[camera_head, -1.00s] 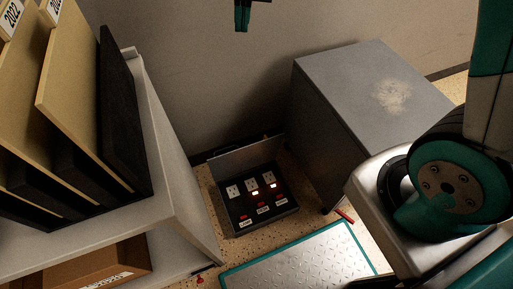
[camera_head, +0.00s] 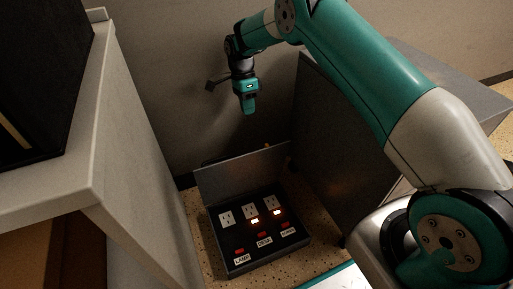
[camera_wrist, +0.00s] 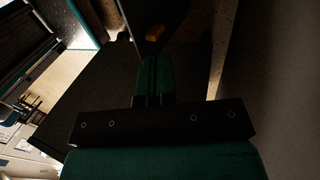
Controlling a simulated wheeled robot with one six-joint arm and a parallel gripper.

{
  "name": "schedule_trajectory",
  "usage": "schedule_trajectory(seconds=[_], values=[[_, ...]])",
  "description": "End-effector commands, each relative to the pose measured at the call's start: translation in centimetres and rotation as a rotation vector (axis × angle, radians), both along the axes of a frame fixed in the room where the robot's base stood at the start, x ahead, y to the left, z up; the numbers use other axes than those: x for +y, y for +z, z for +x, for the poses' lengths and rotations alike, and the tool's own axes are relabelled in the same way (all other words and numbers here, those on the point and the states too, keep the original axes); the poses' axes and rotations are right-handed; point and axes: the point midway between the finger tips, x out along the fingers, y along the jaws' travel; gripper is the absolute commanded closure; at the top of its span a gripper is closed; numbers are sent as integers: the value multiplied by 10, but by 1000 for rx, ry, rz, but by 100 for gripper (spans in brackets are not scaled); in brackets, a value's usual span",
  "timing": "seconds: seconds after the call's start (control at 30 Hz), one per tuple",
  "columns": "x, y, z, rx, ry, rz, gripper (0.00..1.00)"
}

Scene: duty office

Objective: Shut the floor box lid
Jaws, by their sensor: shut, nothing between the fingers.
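The floor box (camera_head: 262,246) is a dark box on the speckled floor, with several white sockets, two of them above lit orange switches, and red switches with labels. Its lid (camera_head: 232,178) is a grey panel standing up along the back edge, so the box is open. My gripper (camera_head: 249,112) is shut and empty. It points down above the lid's top edge in the picture, apart from it, near the back wall. In the wrist view my shut fingers (camera_wrist: 155,75) show against dark surfaces; I cannot make out the lid there.
A grey cabinet (camera_head: 340,150) stands close to the right of the box, behind my arm. A pale shelf unit (camera_head: 125,170) stands at the left. The back wall (camera_head: 170,80) is close behind the box.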

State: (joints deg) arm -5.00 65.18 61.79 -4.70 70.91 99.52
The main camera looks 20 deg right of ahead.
Motion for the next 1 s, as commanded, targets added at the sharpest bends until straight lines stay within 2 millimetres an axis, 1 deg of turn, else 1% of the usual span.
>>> schedule_trajectory(seconds=[0.03,0.43,0.6,0.7,0.8,1.0], values=[[0,-10,-3,3,1,0,100],[1,-92,-29,3,6,2,100],[1,-90,-50,0,6,2,100],[1,-92,-59,0,6,2,100],[1,-92,-65,0,6,2,100],[1,-91,-68,-1,6,2,100]])
